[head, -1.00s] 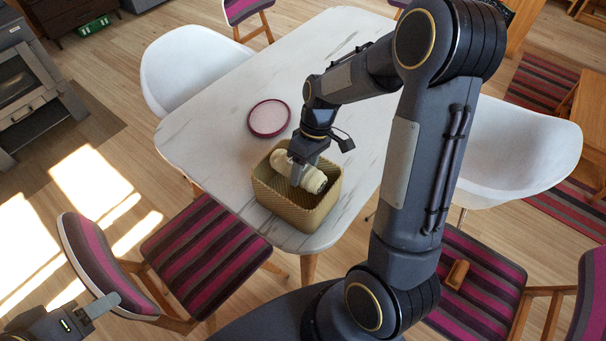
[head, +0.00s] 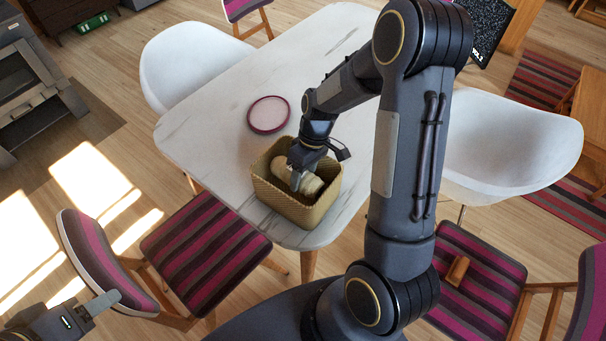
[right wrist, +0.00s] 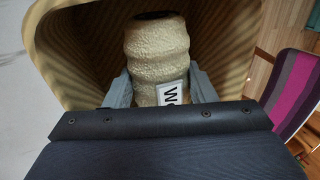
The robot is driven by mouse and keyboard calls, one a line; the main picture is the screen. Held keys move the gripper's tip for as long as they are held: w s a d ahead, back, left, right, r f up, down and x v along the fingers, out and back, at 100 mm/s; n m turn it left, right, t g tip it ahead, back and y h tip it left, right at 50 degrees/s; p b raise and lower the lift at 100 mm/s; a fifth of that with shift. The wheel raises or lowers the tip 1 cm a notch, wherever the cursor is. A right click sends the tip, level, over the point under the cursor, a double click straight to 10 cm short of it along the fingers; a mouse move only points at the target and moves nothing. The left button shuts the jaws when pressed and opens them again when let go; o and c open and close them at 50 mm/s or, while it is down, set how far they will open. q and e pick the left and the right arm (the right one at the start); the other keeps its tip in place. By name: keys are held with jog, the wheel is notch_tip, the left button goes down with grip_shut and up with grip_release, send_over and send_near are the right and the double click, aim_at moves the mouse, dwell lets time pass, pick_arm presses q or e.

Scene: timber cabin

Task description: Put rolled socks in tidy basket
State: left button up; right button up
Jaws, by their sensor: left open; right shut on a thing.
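The rolled socks (head: 311,184) are a cream, textured roll down inside the tan woven basket (head: 302,214) at the table's near corner. In the right wrist view the rolled socks (right wrist: 157,52) lie between the two fingers, with a white lettered tag showing, and the basket wall (right wrist: 232,40) surrounds them. My right gripper (head: 297,179) reaches into the basket from above and is shut on the socks. Whether the socks touch the basket floor is hidden. My left gripper (head: 110,302) is at the lower left, away from the table, open and empty.
A round pink-rimmed dish (head: 268,115) lies on the white marble table (head: 200,135) behind the basket. White chairs (head: 195,65) and striped chairs (head: 205,245) stand around the table. The table's left part is clear.

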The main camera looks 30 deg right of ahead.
jog(key=o, duration=1)
jog(key=v, duration=1.3)
jog(key=s+a+r+m+t, duration=0.3)
jog(key=s+a, duration=0.1)
jog(key=s, duration=0.5)
jog(key=s+a+r+m+t, duration=0.3)
jog(key=s+a+t, duration=0.1)
jog(key=s, duration=0.5)
jog(key=shift+s+r, duration=0.3)
